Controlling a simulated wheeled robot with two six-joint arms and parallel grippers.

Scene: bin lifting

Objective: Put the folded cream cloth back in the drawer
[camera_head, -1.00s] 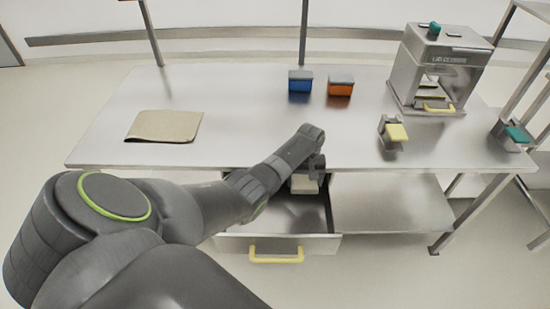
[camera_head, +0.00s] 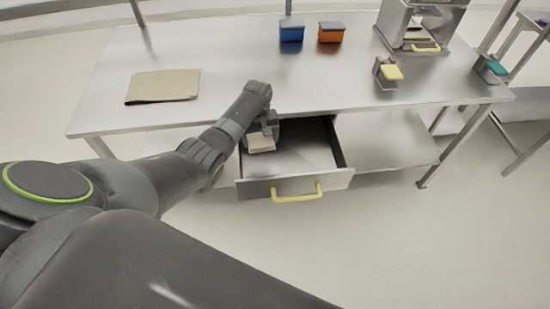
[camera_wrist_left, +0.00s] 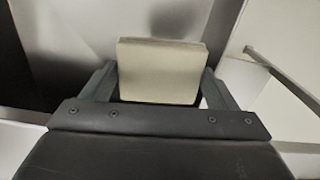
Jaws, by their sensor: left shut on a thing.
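The folded cream cloth (camera_head: 262,143) is a small, thick pale block. My left gripper (camera_head: 262,134) is shut on it, and the wrist view also shows the cloth (camera_wrist_left: 160,72) between the two fingers. The grey metal drawer (camera_head: 258,190) under the table is pulled open, with a yellow handle on its front. The cloth appears over the left part of the drawer opening. I cannot tell whether it touches the drawer floor. My left forearm hides part of the drawer's left side. My right gripper is not in view.
The steel table (camera_head: 230,60) has a flat beige mat (camera_head: 163,86) at left. A blue box (camera_head: 291,34) and an orange box (camera_head: 331,35) stand at the back. A yellow-topped device (camera_head: 389,74) and a metal machine (camera_head: 418,28) are at right. The drawer's right part looks empty.

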